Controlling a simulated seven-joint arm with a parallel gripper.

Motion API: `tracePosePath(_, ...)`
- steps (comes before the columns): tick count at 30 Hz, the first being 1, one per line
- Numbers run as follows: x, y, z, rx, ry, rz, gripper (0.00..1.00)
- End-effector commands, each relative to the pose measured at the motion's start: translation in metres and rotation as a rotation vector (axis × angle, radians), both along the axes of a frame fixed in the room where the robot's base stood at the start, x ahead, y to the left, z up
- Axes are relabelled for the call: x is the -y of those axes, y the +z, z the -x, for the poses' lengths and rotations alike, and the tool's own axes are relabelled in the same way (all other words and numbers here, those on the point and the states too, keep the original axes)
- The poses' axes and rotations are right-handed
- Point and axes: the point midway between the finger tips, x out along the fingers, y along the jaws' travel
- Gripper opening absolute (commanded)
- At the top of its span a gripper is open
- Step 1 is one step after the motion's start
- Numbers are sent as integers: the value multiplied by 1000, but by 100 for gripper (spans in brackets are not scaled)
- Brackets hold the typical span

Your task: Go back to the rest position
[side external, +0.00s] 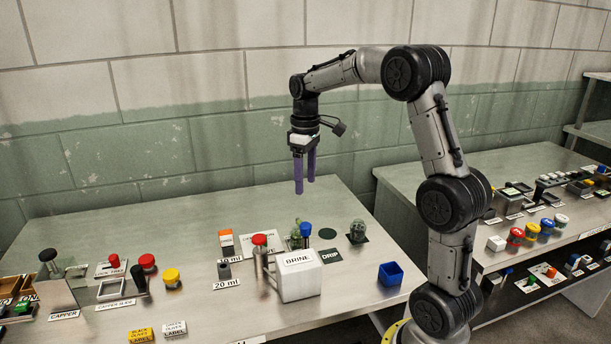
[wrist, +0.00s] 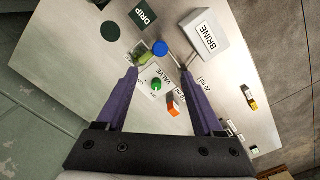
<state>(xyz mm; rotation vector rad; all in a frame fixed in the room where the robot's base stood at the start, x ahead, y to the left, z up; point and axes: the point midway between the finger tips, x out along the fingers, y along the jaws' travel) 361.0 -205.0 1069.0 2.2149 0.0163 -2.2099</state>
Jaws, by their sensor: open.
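My gripper (side external: 304,172) hangs above the metal table, pointing down, with its two purple fingers apart and nothing between them. In the wrist view my gripper (wrist: 160,95) also shows open, with table items seen far below between and beyond the fingers. The white BRINE box (side external: 299,276) stands on the table below. A jar with green contents (side external: 297,238) and a blue-topped item (side external: 306,229) stand behind the box. No item touches the fingers.
A small blue bin (side external: 390,274) and a dark jar (side external: 357,232) are right of the BRINE box. The capper (side external: 60,290) and several coloured caps are at the left. A second table (side external: 540,225) with jars stands at the right. A tiled wall is behind. The air around my gripper is clear.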

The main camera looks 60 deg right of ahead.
Motion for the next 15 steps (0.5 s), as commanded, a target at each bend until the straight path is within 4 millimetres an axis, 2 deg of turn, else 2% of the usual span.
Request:
tracePosePath(4,0,7,0,0,0,0,69)
tracePosePath(12,0,7,0,0,0,0,69)
tracePosePath(15,-7,11,-3,9,18,5,69)
